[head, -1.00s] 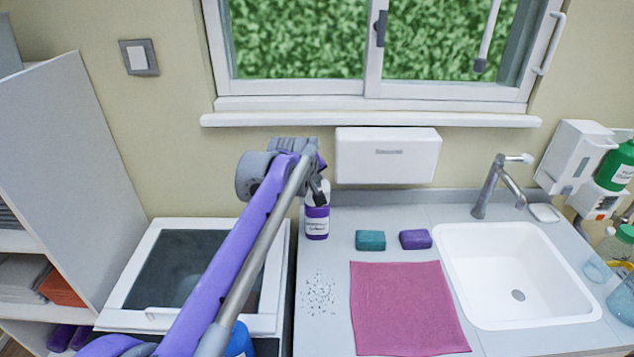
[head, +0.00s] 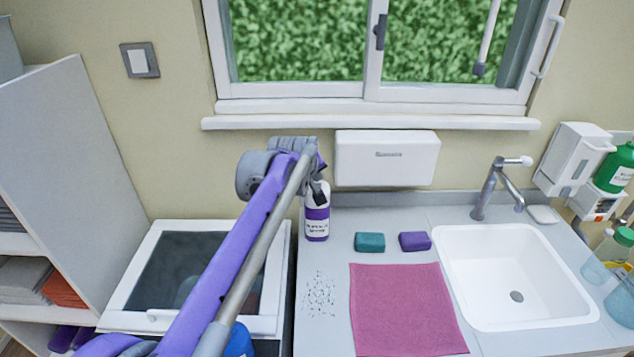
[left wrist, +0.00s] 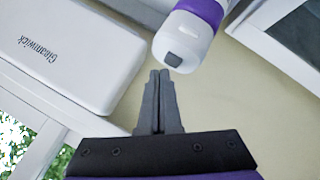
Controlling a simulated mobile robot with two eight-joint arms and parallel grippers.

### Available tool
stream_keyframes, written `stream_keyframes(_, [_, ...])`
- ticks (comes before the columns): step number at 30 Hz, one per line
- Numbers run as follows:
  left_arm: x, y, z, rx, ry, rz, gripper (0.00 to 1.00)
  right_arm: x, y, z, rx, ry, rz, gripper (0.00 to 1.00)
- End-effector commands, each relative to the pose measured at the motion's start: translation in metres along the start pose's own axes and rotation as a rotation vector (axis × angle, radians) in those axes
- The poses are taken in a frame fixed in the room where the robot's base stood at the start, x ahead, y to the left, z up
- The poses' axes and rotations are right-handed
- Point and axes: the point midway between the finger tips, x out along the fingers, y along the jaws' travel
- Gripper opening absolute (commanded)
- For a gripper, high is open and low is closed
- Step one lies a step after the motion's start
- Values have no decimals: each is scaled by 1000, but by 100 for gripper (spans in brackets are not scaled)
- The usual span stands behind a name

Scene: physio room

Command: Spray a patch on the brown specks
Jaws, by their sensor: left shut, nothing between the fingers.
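A white bottle (head: 317,228) with a purple band stands upright at the back left of the counter. Its white top and a dark square part show close up in the left wrist view (left wrist: 186,42). My left gripper (head: 320,196) is over the bottle's top and hides part of it. In the left wrist view my left gripper (left wrist: 160,74) is shut and empty, its tips just beside the bottle's white top, with no clear grip on it. Small dark specks (head: 320,296) lie on the counter in front of the bottle; their exact colour is hard to tell. My right gripper is out of view.
A pink cloth (head: 405,308) lies right of the specks, with a teal block (head: 370,242) and a purple block (head: 415,241) behind it. A white sink (head: 515,285) is at the right. A white wall box (head: 387,158) hangs behind the counter.

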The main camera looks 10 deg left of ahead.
Motion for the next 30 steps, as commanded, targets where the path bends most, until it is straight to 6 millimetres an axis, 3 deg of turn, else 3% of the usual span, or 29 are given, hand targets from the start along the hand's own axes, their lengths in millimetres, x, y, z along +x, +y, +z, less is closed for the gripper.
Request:
stream_keyframes(8, [-1, 1, -1, 0, 0, 0, 0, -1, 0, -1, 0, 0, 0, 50])
stream_keyframes(24, [-37, 28, -28, 0, 1, 1, 0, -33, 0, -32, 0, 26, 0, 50])
stream_keyframes(30, [-42, 31, -31, 0, 0, 0, 0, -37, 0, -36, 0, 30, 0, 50])
